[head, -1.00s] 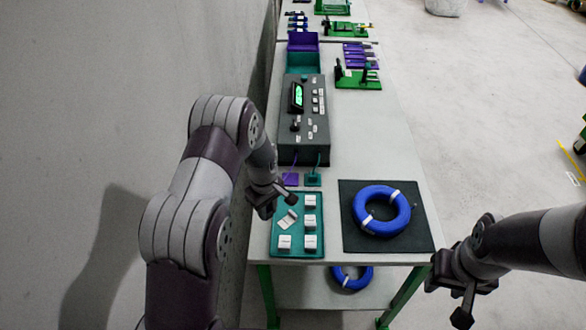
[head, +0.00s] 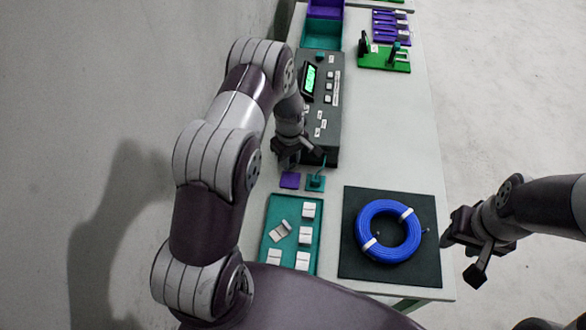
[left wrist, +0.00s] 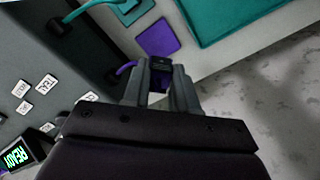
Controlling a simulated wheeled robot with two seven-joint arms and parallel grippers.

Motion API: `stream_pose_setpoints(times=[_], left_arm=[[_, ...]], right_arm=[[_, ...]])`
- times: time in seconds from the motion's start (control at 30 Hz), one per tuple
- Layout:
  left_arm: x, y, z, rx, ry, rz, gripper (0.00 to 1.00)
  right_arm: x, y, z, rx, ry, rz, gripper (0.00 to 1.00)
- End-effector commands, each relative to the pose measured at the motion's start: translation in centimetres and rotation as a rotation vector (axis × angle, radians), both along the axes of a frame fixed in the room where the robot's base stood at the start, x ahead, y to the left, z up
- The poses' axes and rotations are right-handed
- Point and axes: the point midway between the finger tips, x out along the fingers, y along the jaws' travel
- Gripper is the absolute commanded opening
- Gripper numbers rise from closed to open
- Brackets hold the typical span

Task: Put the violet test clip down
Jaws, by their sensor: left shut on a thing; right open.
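My left gripper (head: 302,158) is over the front end of the dark tester box, just behind the violet pad (head: 290,180). In the left wrist view its fingers (left wrist: 160,78) are shut on the violet test clip (left wrist: 160,66), which is mostly hidden between them. A violet lead (left wrist: 122,70) runs from the box toward the clip. The violet pad (left wrist: 157,38) lies bare, beyond the fingertips in that view. My right gripper (head: 462,260) is open and empty, off the table's right edge.
The teal pad (head: 315,184) with a teal lead is beside the violet pad. The tester box (head: 323,95) has a lit green screen. A teal tray (head: 270,229) holds white pieces. A blue cable coil (head: 372,213) lies on a black mat (head: 352,270). The table right of the box is clear.

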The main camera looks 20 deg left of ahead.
Motion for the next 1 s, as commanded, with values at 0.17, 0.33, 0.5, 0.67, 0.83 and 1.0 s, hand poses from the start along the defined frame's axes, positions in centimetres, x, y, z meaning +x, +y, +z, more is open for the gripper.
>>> stream_pose_setpoints(times=[0.17,0.33,0.5,0.67,0.83,1.0], left_arm=[[0.0,0.0,-3.1,0.000,0.002,0.000,0.00],[0.0,0.0,-6.3,0.000,0.001,0.000,0.00],[0.1,0.0,-7.3,0.000,-0.002,0.000,0.00],[0.1,0.0,-7.4,0.000,-0.001,0.000,0.00],[0.1,0.0,-7.6,0.000,-0.001,0.000,0.47],[0.1,0.0,-7.6,0.000,-0.001,0.000,0.53]], right_arm=[[0.0,0.0,1.1,0.000,0.000,0.000,0.43],[0.0,0.0,1.9,0.000,0.000,0.000,0.43],[0.0,0.0,1.8,0.000,0.000,0.000,0.43],[0.0,0.0,1.7,0.000,0.000,0.000,0.43],[0.0,0.0,1.5,0.000,0.000,0.000,0.43],[0.0,0.0,1.5,0.000,0.000,0.000,0.43]])
